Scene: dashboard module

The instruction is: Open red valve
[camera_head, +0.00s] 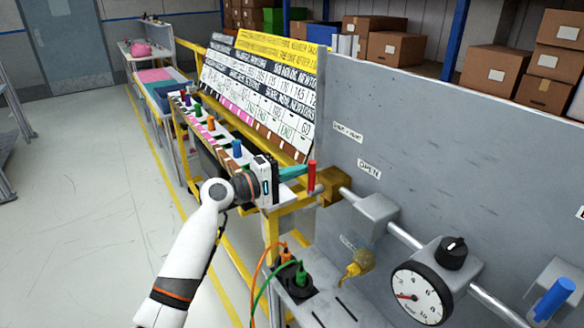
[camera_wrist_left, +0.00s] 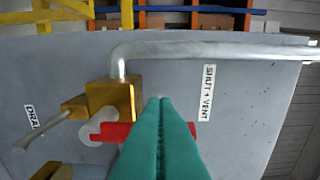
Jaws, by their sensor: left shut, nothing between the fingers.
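The red valve is a red bar handle (camera_head: 312,177) on a brass body (camera_head: 334,187) at the left end of the grey panel. In the head view the handle stands upright. The left wrist view also shows the red handle (camera_wrist_left: 108,132) and the brass body (camera_wrist_left: 112,100). My left gripper (camera_head: 303,171) has teal fingers, shut with nothing between them. Its fingertips (camera_wrist_left: 160,102) are right at the handle and hide its middle in the wrist view. I cannot tell whether they touch it. My right gripper is not in view.
A grey pipe (camera_head: 403,236) runs right from the valve. A gauge (camera_head: 420,293), a black knob (camera_head: 454,252), a yellow valve (camera_head: 357,265) and a blue handle (camera_head: 553,298) are on the panel. Cable plugs (camera_head: 300,273) sit below. The floor at left is clear.

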